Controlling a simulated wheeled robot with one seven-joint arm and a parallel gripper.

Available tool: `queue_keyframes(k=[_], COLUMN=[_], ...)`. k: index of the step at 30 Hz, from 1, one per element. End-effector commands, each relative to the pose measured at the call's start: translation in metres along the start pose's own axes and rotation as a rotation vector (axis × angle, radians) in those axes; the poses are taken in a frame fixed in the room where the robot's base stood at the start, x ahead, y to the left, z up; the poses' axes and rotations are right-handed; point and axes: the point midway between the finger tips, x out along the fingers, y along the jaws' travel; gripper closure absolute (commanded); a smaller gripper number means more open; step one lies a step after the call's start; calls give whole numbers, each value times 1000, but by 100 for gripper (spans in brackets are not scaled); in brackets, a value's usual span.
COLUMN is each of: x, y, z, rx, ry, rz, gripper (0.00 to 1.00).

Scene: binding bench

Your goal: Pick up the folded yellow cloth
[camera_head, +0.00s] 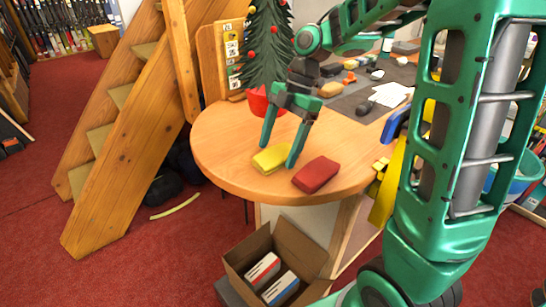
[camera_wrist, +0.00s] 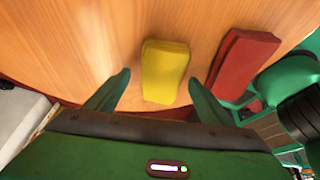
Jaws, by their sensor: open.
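The folded yellow cloth (camera_head: 271,159) lies on the rounded end of the wooden table (camera_head: 225,150). A folded red cloth (camera_head: 316,175) lies just to its right, with a small gap between them. My gripper (camera_head: 278,157) is open and points down at the yellow cloth. In the wrist view the yellow cloth (camera_wrist: 165,71) lies ahead of and between the two open fingers (camera_wrist: 158,88), and the red cloth (camera_wrist: 243,60) is beyond the right finger. The head view does not clearly show how far the fingertips are above the table.
A potted tree with red balls (camera_head: 266,50) stands behind on the table. A dark mat (camera_head: 350,95) with small items and white paper (camera_head: 391,94) lies farther back. An open cardboard box (camera_head: 278,262) is on the floor below. Wooden stairs (camera_head: 120,150) stand at left.

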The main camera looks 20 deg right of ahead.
Motion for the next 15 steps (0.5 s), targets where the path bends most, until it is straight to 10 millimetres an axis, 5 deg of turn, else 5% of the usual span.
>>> queue_keyframes(k=[8,14,15], x=[4,4,4], y=[0,0,0], z=[0,0,0], rx=[-1,-1,-1], ry=[-1,-1,-1], rz=[0,0,0], gripper=[25,68,69])
